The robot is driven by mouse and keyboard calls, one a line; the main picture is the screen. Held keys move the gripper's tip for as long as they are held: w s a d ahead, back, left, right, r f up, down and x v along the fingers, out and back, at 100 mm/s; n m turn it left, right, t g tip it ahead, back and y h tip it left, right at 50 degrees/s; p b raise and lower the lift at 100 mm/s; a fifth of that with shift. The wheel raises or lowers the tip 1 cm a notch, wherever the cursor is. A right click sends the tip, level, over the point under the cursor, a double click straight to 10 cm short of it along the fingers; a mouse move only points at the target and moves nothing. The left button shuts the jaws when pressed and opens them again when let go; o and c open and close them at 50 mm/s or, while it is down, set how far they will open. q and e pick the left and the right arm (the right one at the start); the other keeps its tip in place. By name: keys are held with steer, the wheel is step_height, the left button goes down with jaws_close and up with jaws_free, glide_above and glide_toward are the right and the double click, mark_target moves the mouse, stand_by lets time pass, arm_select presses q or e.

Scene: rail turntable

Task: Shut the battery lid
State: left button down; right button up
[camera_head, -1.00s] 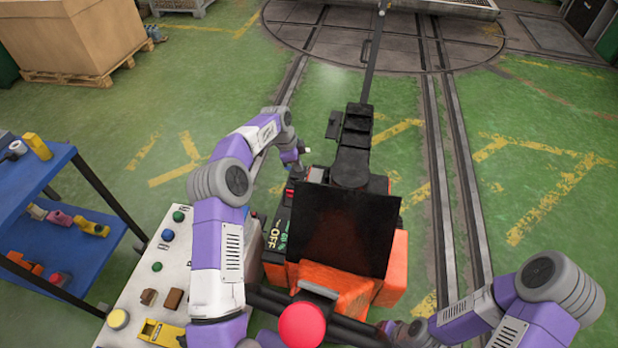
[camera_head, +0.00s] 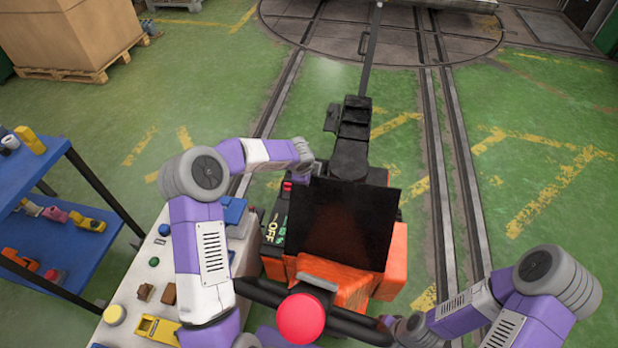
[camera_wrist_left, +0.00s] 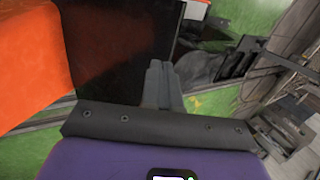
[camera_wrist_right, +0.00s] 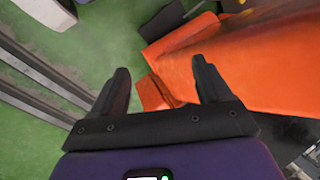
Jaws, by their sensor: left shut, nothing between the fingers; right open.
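The battery lid, a dark flat panel (camera_head: 345,225), stands raised and tilted on the orange machine (camera_head: 398,255). It also shows as a dark sheet in the left wrist view (camera_wrist_left: 110,45). My left gripper (camera_head: 316,172) is at the lid's far upper-left edge in the head view. In the left wrist view its fingers (camera_wrist_left: 162,82) are shut and empty beside the lid's face; I cannot tell whether they touch it. My right gripper (camera_wrist_right: 160,82) is open and empty beside the orange body, low at the machine's right side.
A control desk (camera_head: 205,275) with buttons and a red knob (camera_head: 301,319) stand near me. A blue shelf cart (camera_head: 70,215) is at left. Black machine parts (camera_head: 352,135) lie beyond the lid. Rails (camera_head: 450,180) and open green floor are on the right.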

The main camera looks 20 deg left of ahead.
arm_select(q)
steer(key=b, duration=0.2)
glide_above(309, 189)
step_height(309, 189, down, 6)
steer(key=shift+a+f, duration=0.1)
steer(key=shift+f, duration=0.15)
steer(key=shift+w+a+f, duration=0.1)
steer(key=shift+w+f, duration=0.25)
steer(key=shift+w, duration=0.2)
arm_select(e)
steer(key=shift+f, duration=1.2)
arm_select(q)
steer(key=shift+a, duration=0.1)
arm_select(e)
steer(key=shift+r, duration=0.1)
